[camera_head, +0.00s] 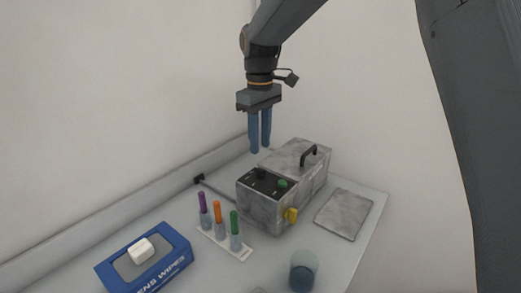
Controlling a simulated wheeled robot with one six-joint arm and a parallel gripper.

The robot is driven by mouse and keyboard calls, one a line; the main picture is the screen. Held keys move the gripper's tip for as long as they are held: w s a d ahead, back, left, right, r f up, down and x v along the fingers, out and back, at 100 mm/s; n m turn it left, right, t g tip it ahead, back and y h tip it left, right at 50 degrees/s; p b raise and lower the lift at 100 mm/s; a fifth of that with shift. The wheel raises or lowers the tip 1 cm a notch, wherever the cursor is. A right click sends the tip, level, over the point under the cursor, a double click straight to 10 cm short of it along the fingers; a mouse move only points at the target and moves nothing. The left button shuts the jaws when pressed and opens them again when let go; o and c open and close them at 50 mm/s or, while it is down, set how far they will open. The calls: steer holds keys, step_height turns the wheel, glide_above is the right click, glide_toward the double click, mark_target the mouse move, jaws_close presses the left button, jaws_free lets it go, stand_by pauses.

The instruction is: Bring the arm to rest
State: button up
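My gripper (260,132) hangs fingers down above the back of the table, in the upper middle of the head view. Its two blue fingers are close together with a narrow gap, and nothing shows between them. The fingertips appear just behind or above the box's left end; I cannot tell the exact distance. My arm reaches up and out of the picture.
A blue lens wipes box (172,263) lies at front left. A white rack (236,249) holds purple, orange and green capped items. A cup (303,271) stands at the front. A flat grey plate (343,214) lies right of the instrument. Walls close off the back.

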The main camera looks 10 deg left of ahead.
steer(key=s+d+f+m, duration=0.1)
steer(key=d, duration=0.2)
steer(key=d+f+m, duration=0.1)
steer(key=d, duration=0.2)
steer(key=s+d+f+m, duration=0.1)
steer(key=d, duration=0.2)
steer(key=shift+s+f, duration=0.2)
steer(key=shift+s, duration=0.15)
steer(key=s+d+f+m, duration=0.4)
steer(key=s+d+f, duration=0.1)
steer(key=s+d, duration=0.4)
steer(key=s+d+f+m+t, duration=0.1)
steer(key=s+d+f+m, duration=0.3)
steer(key=s+d, duration=0.5)
steer(key=shift+s+d+f+m+b, duration=0.2)
steer(key=shift+d+f+m+b, duration=0.2)
